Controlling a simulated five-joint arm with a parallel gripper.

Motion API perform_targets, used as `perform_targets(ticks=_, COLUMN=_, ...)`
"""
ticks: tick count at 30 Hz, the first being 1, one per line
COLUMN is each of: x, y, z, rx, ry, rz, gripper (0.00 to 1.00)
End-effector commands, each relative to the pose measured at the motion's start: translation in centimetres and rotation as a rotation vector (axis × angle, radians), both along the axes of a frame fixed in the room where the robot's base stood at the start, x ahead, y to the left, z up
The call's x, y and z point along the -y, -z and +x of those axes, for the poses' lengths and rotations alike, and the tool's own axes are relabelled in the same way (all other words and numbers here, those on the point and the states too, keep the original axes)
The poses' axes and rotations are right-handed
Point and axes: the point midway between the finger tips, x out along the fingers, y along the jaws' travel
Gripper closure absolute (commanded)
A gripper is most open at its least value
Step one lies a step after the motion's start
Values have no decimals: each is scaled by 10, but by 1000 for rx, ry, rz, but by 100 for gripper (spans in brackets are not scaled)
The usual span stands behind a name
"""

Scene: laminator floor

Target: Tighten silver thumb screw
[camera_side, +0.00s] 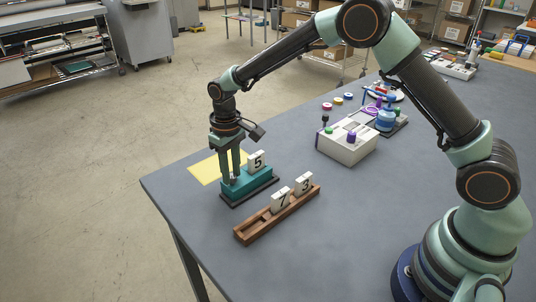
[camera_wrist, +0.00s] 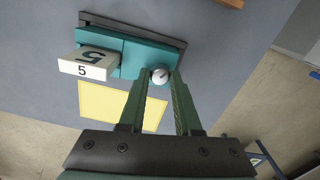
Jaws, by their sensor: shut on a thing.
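The silver thumb screw (camera_wrist: 160,76) is a round metal knob with a dark line across its top, at the end of a teal block (camera_wrist: 136,53). The teal block sits on a dark base plate and also shows in the side view (camera_side: 246,185). My gripper (camera_wrist: 160,80) points down at that end of the block, its two green fingers shut on the screw from both sides. In the side view my gripper (camera_side: 232,180) stands over the near left end of the block, and the screw is mostly hidden between the fingertips. A white tile marked 5 (camera_side: 257,161) stands in the block.
A wooden rack (camera_side: 246,233) holding tiles 7 and 3 lies in front of the block. A yellow sheet (camera_side: 205,170) lies beside it. A white box with coloured knobs (camera_side: 345,147) stands further back. The table's left edge is close to the block.

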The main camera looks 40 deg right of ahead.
Motion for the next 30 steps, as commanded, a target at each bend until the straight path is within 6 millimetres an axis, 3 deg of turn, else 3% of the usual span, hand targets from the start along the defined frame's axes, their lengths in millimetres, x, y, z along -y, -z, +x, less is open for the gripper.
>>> perform_targets(ticks=18, x=0, y=-1, z=0, rx=2, ry=580, rz=1, gripper=100)
perform_targets(ticks=30, x=0, y=-1, z=0, rx=1, ry=862, rz=1, gripper=100)
